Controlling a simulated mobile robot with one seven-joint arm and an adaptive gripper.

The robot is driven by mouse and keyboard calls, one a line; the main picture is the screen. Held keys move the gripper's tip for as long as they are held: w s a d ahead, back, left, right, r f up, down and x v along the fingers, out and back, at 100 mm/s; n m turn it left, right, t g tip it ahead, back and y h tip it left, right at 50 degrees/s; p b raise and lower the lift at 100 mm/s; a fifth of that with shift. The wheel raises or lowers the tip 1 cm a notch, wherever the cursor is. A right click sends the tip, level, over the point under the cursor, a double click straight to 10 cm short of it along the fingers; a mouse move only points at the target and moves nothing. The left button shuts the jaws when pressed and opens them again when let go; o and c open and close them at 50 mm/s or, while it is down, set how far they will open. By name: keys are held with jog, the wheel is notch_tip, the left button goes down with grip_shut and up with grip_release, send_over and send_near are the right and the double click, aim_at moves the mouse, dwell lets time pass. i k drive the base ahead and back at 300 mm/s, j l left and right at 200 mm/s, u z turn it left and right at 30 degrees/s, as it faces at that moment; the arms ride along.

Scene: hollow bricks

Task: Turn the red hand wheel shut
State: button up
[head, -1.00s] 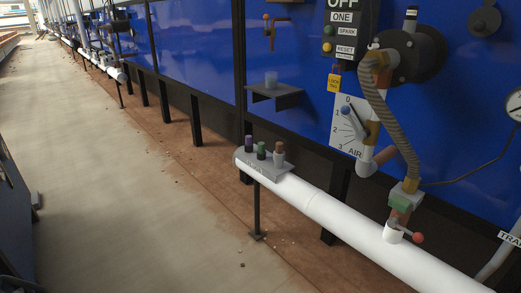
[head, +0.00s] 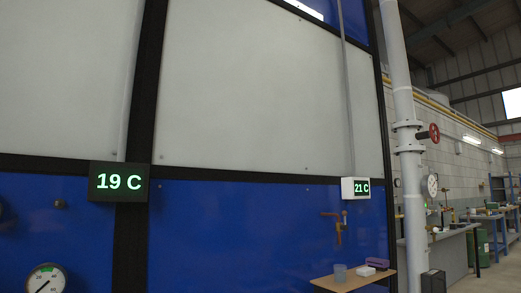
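The red hand wheel (head: 434,133) is on the right side of the head view. It sits on a short stem at the flanged joint of a white vertical pipe (head: 404,110). I see the wheel nearly edge-on, facing right. How far it is turned cannot be told from here. My gripper is not in view, and nothing touches the wheel.
A wooden shelf (head: 352,280) with a clear cup (head: 340,272) and small items juts out below a brass tap (head: 339,225). Displays reading 19 C (head: 119,181) and 21 C (head: 355,188) hang on the blue and grey wall. Workbenches (head: 450,236) stand at right.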

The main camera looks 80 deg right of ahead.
aim_at(431, 132)
jog(key=z, duration=3.75)
jog(key=i+l+z, duration=0.1)
jog(key=i, duration=0.35)
jog(key=i+l, duration=0.15)
jog(key=i, duration=0.25)
jog(key=z, duration=0.05)
